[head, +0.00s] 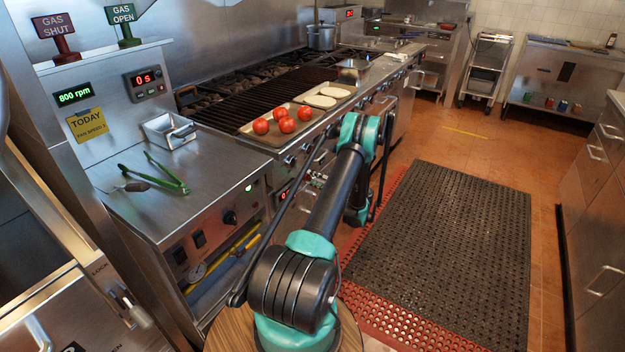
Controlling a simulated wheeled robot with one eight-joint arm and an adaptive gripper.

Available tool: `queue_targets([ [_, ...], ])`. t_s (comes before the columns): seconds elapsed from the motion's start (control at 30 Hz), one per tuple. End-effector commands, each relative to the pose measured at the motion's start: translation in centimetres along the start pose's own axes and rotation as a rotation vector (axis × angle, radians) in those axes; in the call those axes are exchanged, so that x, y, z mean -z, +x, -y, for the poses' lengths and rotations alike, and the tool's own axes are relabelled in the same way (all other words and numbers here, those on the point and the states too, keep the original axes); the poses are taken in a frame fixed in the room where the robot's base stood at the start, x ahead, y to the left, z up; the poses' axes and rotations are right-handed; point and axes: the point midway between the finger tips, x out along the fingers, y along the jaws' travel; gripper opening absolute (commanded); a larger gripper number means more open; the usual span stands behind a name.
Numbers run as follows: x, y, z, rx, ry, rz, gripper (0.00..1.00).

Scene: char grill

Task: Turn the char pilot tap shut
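The char grill (210,112) is the dark grate in the middle of the cooking line. Its front panel (290,160) carries several small knobs, too small here to tell which is the char pilot tap. Small fittings (318,180) show low on the front, just left of my arm; I cannot tell what they are. My arm reaches from the bottom centre up and forward, then bends down in front of the range. My gripper cannot be made out; the arm's far end is hidden behind its own links.
Green tongs (165,175) lie on the left steel counter (125,165). Red "GAS SHUT" (53,27) and green "GAS OPEN" (121,15) signs stand on the shelf. A yellow pipe (222,258) runs below. The matted aisle (450,240) is clear.

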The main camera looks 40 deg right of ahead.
Motion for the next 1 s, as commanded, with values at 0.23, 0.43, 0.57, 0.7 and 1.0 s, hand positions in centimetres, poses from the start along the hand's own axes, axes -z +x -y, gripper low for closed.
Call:
queue_targets([
  [0.23, 0.04, -0.04, -0.02, 0.000, 0.000, -0.001, 0.52],
  [0.43, 0.01, 0.01, 0.00, 0.000, -0.003, 0.000, 0.52],
  [0.57, 0.00, 0.02, 0.02, 0.000, -0.038, 0.000, 0.52],
  [0.7, -0.01, 0.03, 0.06, 0.000, -0.141, 0.000, 0.52],
  [1.0, -0.05, 0.04, 0.16, 0.001, -0.467, 0.000, 0.52],
])
